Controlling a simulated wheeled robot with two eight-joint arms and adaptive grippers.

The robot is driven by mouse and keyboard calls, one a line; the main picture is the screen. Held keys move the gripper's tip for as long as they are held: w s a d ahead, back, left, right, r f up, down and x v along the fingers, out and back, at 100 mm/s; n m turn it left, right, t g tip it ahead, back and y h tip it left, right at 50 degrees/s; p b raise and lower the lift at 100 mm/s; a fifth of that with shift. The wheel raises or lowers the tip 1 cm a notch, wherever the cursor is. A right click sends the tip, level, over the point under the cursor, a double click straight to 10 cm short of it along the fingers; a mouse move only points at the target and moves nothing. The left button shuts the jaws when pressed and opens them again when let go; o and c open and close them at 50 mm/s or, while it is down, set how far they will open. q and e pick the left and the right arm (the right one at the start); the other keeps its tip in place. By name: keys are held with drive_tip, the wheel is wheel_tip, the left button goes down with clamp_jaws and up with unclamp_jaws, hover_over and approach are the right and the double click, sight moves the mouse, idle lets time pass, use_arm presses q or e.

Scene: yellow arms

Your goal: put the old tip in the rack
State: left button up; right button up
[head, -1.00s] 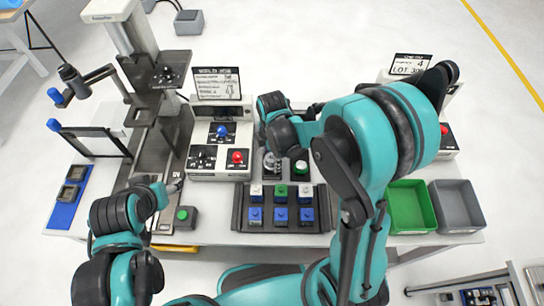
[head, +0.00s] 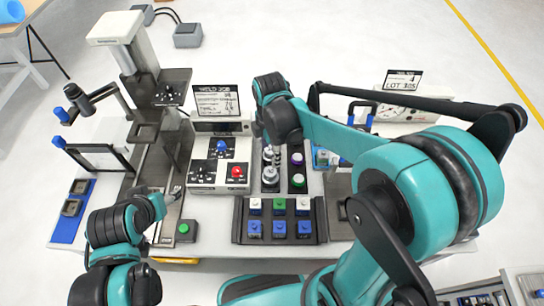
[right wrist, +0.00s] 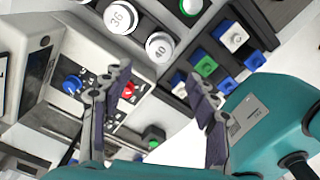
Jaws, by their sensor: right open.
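Silver round caps marked 36 (right wrist: 120,17) and 40 (right wrist: 159,46) stand in a dark strip; the strip's silver caps (head: 270,174) also show in the head view. A black rack (head: 240,222) holds white, green and blue blocks. I cannot tell which piece is the old tip. My right gripper (right wrist: 163,82) is open and empty above the bench; its fingers are mostly hidden in the head view. My left gripper (head: 174,193) is low at the left; its jaws are unclear.
The weld control box (head: 205,176) with blue knob and red button stands left of the strips. A green button box (head: 186,230) is near the front edge. A press stand (head: 160,90) rises at the left. My right arm covers the bench's right side.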

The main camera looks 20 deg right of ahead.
drive_tip(key=s+d+r+m+t, duration=0.2)
drive_tip(key=s+m, duration=0.3)
drive_tip(key=m, duration=0.5)
drive_tip(key=s+d+r+m+t, duration=0.2)
drive_tip(key=s+r+m+t, duration=0.2)
drive_tip(key=m, duration=0.5)
drive_tip(key=shift+s+d+r+m+t, duration=0.35)
drive_tip(key=shift+s+m+t, duration=0.05)
drive_tip(key=shift+s+t, duration=0.25)
wheel_tip(320, 180, down, 10)
drive_tip(key=b, duration=1)
